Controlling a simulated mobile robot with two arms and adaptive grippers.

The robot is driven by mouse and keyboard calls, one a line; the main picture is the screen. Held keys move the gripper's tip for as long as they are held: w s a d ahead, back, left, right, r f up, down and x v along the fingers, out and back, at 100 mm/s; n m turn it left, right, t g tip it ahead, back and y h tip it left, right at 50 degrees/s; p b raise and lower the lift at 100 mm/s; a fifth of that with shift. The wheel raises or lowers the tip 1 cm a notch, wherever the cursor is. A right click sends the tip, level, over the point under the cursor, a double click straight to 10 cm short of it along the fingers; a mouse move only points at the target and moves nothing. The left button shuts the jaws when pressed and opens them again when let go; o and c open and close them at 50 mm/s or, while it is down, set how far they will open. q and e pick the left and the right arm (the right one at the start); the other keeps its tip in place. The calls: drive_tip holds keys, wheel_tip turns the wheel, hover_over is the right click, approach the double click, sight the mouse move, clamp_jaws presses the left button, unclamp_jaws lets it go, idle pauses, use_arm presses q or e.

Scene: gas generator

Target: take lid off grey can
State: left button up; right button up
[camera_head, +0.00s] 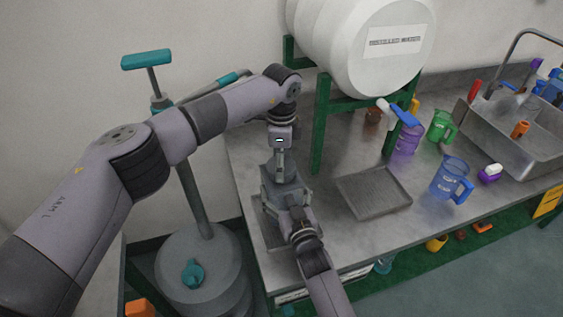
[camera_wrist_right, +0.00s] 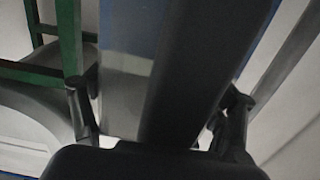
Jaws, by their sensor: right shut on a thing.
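The grey can (camera_head: 271,187) stands at the left end of the workbench, partly hidden by my arms. My left gripper (camera_head: 281,163) points straight down at the top of the can; the lid cannot be told apart from the fingers there. My right gripper (camera_head: 297,213) reaches in from the front and is shut on the near side of the can. In the right wrist view, the fingers of my right gripper (camera_wrist_right: 160,115) stand either side of a dark upright shape that fills the middle, too close to make out clearly.
A grey tray (camera_head: 373,192) lies right of the can. Blue (camera_head: 448,180), purple (camera_head: 407,139) and green (camera_head: 440,126) jugs and a metal sink (camera_head: 500,125) are farther right. A green stand (camera_head: 322,130) bears a white barrel (camera_head: 365,45). A grey drum (camera_head: 202,272) stands left.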

use_arm(q)
drive_tip(key=shift+r, duration=0.2)
idle(0.3)
drive_tip(key=shift+r, duration=0.9)
drive_tip(key=shift+r, duration=0.1)
drive_tip(key=shift+r, duration=1.9)
use_arm(e)
drive_tip(key=o, duration=2.4)
drive_tip(key=shift+c, duration=0.2)
drive_tip(key=shift+s, duration=0.1)
